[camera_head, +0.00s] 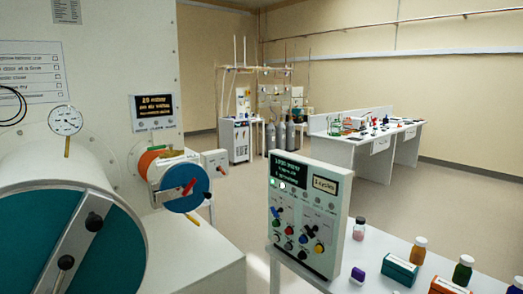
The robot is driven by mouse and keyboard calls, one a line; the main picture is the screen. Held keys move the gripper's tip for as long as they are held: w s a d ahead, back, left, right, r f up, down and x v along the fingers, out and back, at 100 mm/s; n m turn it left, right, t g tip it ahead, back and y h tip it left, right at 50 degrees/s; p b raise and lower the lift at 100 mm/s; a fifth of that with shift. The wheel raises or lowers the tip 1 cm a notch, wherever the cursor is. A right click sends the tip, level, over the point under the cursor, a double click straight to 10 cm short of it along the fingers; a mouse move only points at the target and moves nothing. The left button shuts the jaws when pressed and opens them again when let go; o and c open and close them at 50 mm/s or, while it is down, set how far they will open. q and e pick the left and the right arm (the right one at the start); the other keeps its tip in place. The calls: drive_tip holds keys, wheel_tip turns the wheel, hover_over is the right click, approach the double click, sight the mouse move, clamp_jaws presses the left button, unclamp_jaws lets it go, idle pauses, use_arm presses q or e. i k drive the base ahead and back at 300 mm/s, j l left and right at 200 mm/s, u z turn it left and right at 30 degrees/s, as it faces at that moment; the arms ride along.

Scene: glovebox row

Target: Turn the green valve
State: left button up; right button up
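No part that I can clearly tell as a green valve shows. A light grey control box (305,212) stands upright on the white table at the centre right. Its front carries several small coloured knobs and levers, in blue, red, orange and other colours; some are too small to tell apart. Neither of my grippers is in view.
A large round teal door (35,240) with a grey bar and black knobs fills the lower left. The near right table (385,245) holds small bottles and boxes. Open floor (240,190) lies between them, leading to a white bench (350,150) and gas cylinders behind.

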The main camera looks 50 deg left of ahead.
sight(171, 145)
drive_tip(key=u, duration=1.5)
drive_tip(key=i+j+u, duration=0.35)
drive_tip(key=i+j, duration=0.6)
